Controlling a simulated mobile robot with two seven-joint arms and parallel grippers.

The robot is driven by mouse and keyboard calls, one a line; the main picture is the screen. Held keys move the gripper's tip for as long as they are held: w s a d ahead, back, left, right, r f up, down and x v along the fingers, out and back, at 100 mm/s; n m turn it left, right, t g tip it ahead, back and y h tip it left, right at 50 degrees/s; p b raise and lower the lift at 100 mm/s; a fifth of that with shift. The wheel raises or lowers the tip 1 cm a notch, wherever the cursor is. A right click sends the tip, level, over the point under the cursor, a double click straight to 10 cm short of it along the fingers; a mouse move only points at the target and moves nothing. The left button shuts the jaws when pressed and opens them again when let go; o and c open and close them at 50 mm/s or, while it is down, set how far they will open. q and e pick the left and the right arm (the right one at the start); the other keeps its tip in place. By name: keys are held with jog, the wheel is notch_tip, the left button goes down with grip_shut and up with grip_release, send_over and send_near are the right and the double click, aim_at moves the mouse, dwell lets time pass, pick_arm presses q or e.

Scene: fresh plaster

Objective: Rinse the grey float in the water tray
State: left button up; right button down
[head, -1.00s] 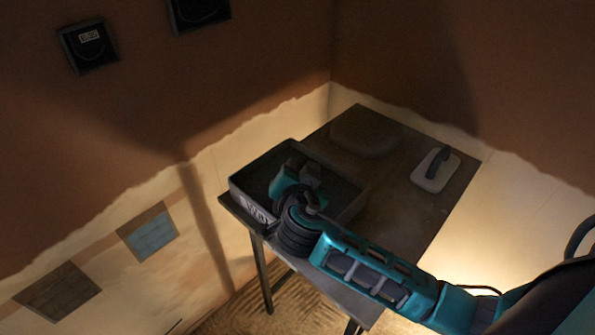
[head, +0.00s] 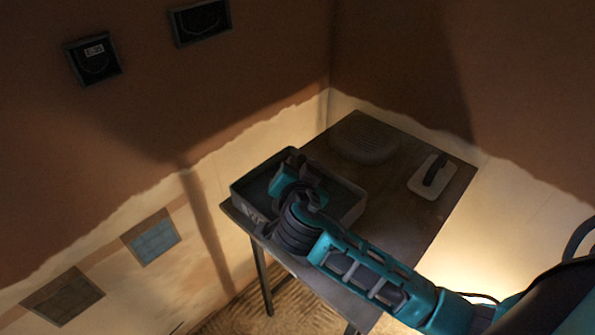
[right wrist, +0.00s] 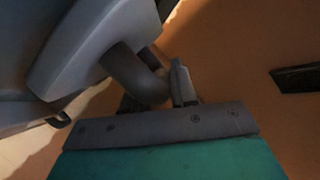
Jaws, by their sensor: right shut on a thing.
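My right gripper (head: 293,162) is over or inside the dark water tray (head: 246,204), which has white lettering on its front wall and sits at the table's left end. In the right wrist view the gripper (right wrist: 160,88) is shut on the dark curved handle of the grey float (right wrist: 88,48), whose pale grey body fills the upper left. In the head view my gripper and wrist mostly hide the float, and I cannot tell whether it touches the water. My left gripper is not in view.
On the dark table (head: 400,222), a pale float with a black handle (head: 420,184) lies at the right. A low, dark rounded thing (head: 363,138) lies at the back. Two wall boxes (head: 92,60) (head: 200,22) are on the left wall. The table's middle is clear.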

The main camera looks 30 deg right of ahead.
aim_at(298, 166)
jog(key=shift+r+p, duration=1.15)
jog(key=shift+r, duration=0.8)
jog(key=shift+s+a, duration=0.1)
jog(key=shift+s, duration=0.1)
jog(key=s+a+r+n+t+y, duration=0.1)
jog(key=s+a+r+n+y, duration=0.2)
jog(key=s+r+n+y, duration=0.2)
jog(key=shift+s+a+r+y, duration=0.3)
jog(key=shift+s+a+y, duration=0.1)
jog(key=shift+y, duration=0.2)
